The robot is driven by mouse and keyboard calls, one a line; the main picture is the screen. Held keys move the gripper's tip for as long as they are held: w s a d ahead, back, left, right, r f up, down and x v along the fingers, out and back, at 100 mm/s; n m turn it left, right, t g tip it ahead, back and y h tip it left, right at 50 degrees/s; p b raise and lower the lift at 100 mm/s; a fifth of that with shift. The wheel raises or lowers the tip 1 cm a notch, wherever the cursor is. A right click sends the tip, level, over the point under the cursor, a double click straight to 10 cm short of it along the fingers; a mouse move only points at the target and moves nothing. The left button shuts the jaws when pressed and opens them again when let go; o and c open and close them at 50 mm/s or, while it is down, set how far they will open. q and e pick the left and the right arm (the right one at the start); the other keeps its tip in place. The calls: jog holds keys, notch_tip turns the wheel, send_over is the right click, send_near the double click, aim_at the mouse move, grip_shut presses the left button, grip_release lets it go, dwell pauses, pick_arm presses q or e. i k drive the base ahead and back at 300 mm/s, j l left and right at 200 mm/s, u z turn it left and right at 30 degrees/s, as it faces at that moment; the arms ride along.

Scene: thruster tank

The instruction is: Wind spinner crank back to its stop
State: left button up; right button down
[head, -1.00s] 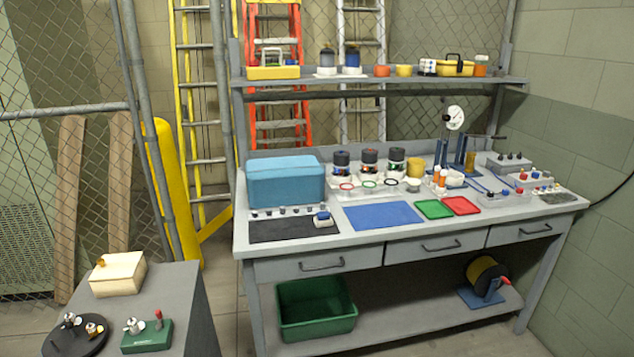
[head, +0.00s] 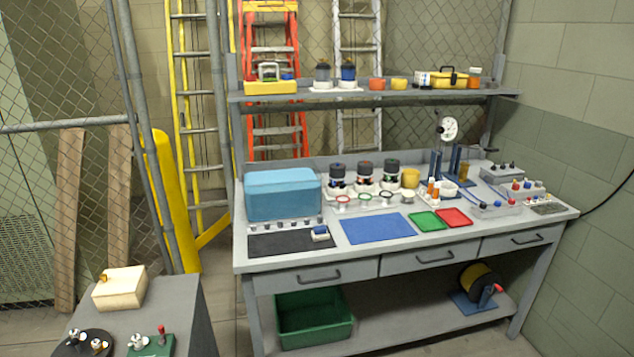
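A green block (head: 153,346) with a red-tipped upright handle (head: 161,332) and a metal fitting stands on the grey stand at the lower left; the bottom frame edge cuts it off. Beside it is a dark round plate (head: 72,348) carrying several small metal and brass fittings, also cut off. A black and yellow reel (head: 478,279) with a red handle (head: 498,288) sits on a blue base on the bench's lower shelf. I cannot tell which of these is the spinner crank, nor its angle or stop. Neither gripper is in view.
A cream box (head: 119,289) sits on the grey stand (head: 184,300). The workbench (head: 350,258) holds a blue case (head: 282,194), mats, jars and a dial gauge (head: 448,128). A green bin (head: 313,320) is below. Floor shows between stand and bench.

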aim_at(161, 342)
jog(key=u, duration=1.2)
